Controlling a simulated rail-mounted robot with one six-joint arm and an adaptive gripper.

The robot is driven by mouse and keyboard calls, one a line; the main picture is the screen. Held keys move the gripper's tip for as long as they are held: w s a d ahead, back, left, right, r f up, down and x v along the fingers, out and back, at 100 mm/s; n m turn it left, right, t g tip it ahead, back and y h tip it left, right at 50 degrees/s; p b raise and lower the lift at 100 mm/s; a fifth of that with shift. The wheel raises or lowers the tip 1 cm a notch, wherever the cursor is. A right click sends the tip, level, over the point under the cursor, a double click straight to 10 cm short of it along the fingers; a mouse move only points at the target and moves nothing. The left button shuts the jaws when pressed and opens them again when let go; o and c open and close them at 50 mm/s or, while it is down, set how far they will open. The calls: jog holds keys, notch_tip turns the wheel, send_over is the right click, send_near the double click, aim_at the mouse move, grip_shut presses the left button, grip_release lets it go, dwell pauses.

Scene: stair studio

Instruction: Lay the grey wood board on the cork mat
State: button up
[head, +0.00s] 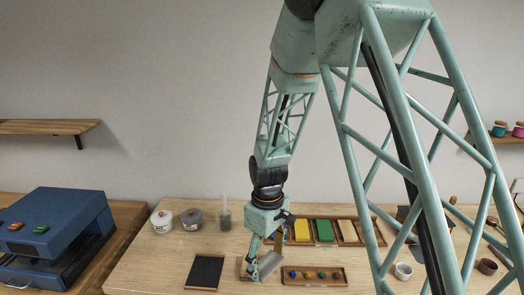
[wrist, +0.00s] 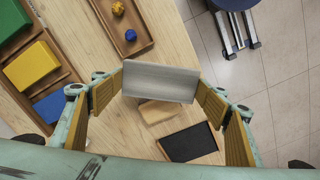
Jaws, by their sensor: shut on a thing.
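My gripper (head: 262,264) is shut on the grey wood board (head: 270,265) and holds it above the table. In the wrist view the board (wrist: 160,80) spans between the two fingers, gripped at its ends, with a broad face showing. A tan flat piece (wrist: 162,112), which looks like the cork mat, lies on the table just below the board in that view and is partly covered by it. In the head view the gripper and board hide much of this spot. How high the board is above it is hard to tell.
A black-surfaced tray (head: 205,271) lies left of the gripper. A wooden tray with small coloured pieces (head: 314,276) is close on the right. Behind it stands a divided tray of coloured blocks (head: 371,235). Jars (head: 192,219) stand at back left, a blue machine (head: 60,228) further left.

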jog(key=w+d+m+b, duration=0.1)
jog(key=w+d+m, duration=0.1)
jog(key=d, duration=0.6)
jog(key=w+d+r+m+b, duration=0.1)
jog(key=w+d+m, duration=0.2)
jog(key=d, duration=0.6)
jog(key=w+d+r+m+b, duration=0.1)
jog(key=w+d+m+b, duration=0.1)
jog(key=d+m, duration=0.3)
jog(key=shift+w+d+r+m, duration=0.3)
jog(key=shift+w+d, duration=0.45)
jog(key=shift+d, duration=1.5)
jog(key=shift+d, duration=0.2)
